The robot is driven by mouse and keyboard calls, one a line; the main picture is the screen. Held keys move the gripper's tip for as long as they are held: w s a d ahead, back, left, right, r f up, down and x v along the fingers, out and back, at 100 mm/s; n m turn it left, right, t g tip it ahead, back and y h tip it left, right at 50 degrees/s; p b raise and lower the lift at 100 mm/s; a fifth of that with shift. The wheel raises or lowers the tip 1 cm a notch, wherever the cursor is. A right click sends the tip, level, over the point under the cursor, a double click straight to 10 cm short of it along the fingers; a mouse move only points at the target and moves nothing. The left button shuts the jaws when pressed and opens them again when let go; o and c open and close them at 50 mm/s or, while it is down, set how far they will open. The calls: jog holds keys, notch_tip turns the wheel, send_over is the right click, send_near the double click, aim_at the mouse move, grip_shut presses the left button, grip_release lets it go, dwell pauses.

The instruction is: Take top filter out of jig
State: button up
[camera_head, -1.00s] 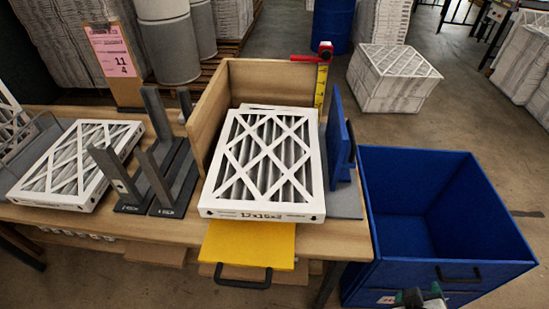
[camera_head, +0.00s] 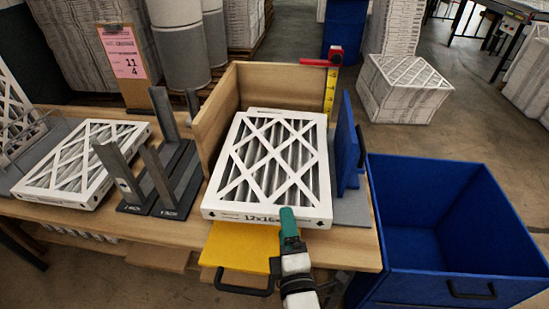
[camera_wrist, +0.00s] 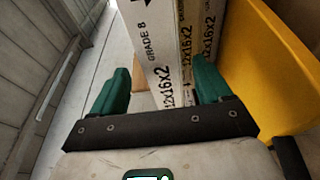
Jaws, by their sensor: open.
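The top filter (camera_head: 268,165), a white-framed pleated panel marked 12x16x2, lies flat in the wooden jig (camera_head: 215,112). My gripper (camera_head: 288,214) is at its front edge, right of the middle, with green fingers. In the wrist view the open fingers (camera_wrist: 160,88) face the printed front edges of stacked filters. The top filter's edge (camera_wrist: 155,45), marked GRADE 8, shows between them, with more edges (camera_wrist: 188,40) to its right. The right finger overlaps the lower filters in the picture. Whether either finger touches a filter cannot be told.
A yellow tray (camera_head: 240,245) with a black handle sits below the jig's front. A blue upright plate (camera_head: 347,150) stands right of the filter. A blue bin (camera_head: 440,215) is at the right. Grey uprights (camera_head: 160,180) and another filter (camera_head: 85,160) are on the left.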

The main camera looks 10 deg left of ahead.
jog(key=shift+x, duration=3)
jog(key=shift+s+a+f, duration=0.1)
jog(key=shift+a+f, duration=0.05)
jog(key=c, duration=1.1)
jog(key=shift+c, duration=0.3)
